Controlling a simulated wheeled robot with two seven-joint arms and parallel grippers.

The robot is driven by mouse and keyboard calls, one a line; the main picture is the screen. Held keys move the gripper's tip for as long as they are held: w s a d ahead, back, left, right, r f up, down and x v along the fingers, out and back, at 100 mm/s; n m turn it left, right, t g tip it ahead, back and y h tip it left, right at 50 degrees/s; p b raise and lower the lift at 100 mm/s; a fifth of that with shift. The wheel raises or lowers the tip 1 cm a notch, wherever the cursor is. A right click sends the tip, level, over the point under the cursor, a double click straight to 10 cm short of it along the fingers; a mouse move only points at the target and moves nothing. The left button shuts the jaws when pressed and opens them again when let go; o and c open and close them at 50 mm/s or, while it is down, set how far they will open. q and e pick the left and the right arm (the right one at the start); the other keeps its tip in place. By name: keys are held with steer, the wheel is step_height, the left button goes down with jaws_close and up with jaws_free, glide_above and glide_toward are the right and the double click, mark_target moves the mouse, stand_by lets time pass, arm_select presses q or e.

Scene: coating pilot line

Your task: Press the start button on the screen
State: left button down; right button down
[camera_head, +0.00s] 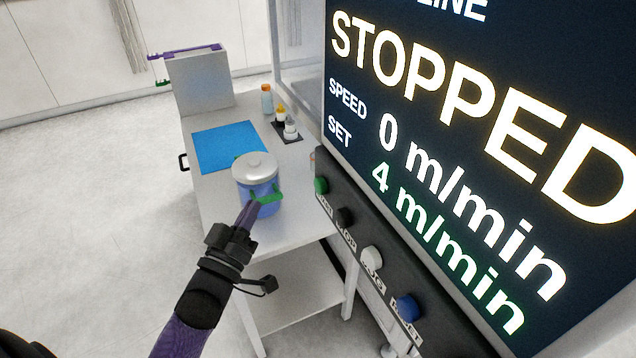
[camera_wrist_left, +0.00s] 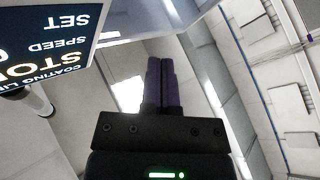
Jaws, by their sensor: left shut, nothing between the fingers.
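The dark screen (camera_head: 350,75) fills the upper right of the head view and reads STOPPED, speed 0 m/min, set 4 m/min. It also shows upside down at the upper left of the left wrist view (camera_wrist_left: 50,15). A green button (camera_head: 321,185) sits at the far end of the dark panel below the screen, with a label partly readable beside it. My left gripper (camera_head: 254,206) is shut and empty, left of the green button in the picture and apart from it. Its closed fingers also show in the left wrist view (camera_wrist_left: 161,65). My right gripper is out of view.
The panel also carries a black button (camera_head: 344,216), a white one (camera_head: 371,257) and a blue one (camera_head: 408,306). A blue pot (camera_head: 243,197) with a grey lid stands on the white table (camera_head: 215,212) behind my left gripper. Small bottles (camera_head: 267,98) stand farther back.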

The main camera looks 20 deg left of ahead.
mark_target(314, 182)
arm_select(q)
steer(key=w+d+b, duration=0.2)
steer(key=w+d, duration=0.3)
steer(key=w, duration=0.1)
steer(key=shift+w+d, duration=0.35)
steer(key=shift+d, duration=0.05)
steer(key=shift+w+d, duration=0.1)
stand_by(1.8)
steer(key=shift+w+d, duration=0.2)
steer(key=shift+w, duration=0.05)
steer(key=shift+w+d+b, duration=0.3)
steer(key=shift+w+b, duration=0.05)
steer(key=shift+b, duration=0.05)
stand_by(0.8)
steer(key=shift+s+a, duration=0.1)
steer(key=shift+s+a+p, duration=0.45)
steer(key=shift+s+a, duration=0.05)
steer(key=shift+s, duration=0.1)
